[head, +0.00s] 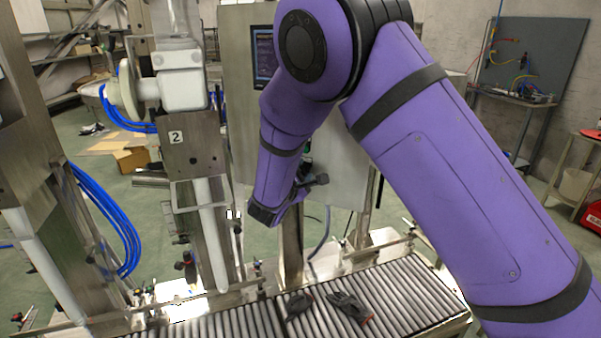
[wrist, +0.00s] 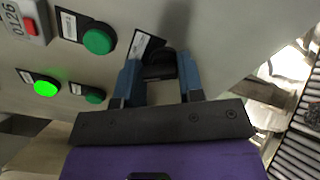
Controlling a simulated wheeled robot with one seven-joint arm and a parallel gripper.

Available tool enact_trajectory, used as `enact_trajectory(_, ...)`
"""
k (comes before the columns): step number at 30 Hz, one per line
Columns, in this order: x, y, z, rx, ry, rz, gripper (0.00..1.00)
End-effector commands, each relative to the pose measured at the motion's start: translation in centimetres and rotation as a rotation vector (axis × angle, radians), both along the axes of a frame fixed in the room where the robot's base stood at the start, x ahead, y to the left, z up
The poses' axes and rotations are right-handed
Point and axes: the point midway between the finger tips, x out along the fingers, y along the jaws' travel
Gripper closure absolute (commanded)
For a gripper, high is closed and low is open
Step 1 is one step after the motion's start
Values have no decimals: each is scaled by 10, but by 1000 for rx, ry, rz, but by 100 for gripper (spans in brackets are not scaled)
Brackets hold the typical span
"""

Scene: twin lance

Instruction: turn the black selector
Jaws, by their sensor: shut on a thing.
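The black selector (wrist: 159,71) is on the grey panel (wrist: 225,40), at the upper middle of the wrist view. My gripper (wrist: 160,78) has its two blue fingers on either side of the selector and is shut on it. A shadow and the fingers hide part of the knob, so I cannot tell which way it points. In the head view my purple arm reaches down in front of the steel cabinet (head: 238,110), and the selector cannot be made out there.
Left of the selector are green buttons (wrist: 98,41) (wrist: 95,96), a lit green button (wrist: 46,88) and a red switch (wrist: 30,27). A roller conveyor (head: 395,290) with dark gloves (head: 348,305) runs below the cabinet. A steel post with blue hoses (head: 110,225) stands left.

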Motion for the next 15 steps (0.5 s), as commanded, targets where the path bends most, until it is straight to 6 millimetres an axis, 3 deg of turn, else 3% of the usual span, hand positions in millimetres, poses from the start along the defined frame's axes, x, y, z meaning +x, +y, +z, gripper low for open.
enact_trajectory(15,-1,-1,0,368,-194,1,88)
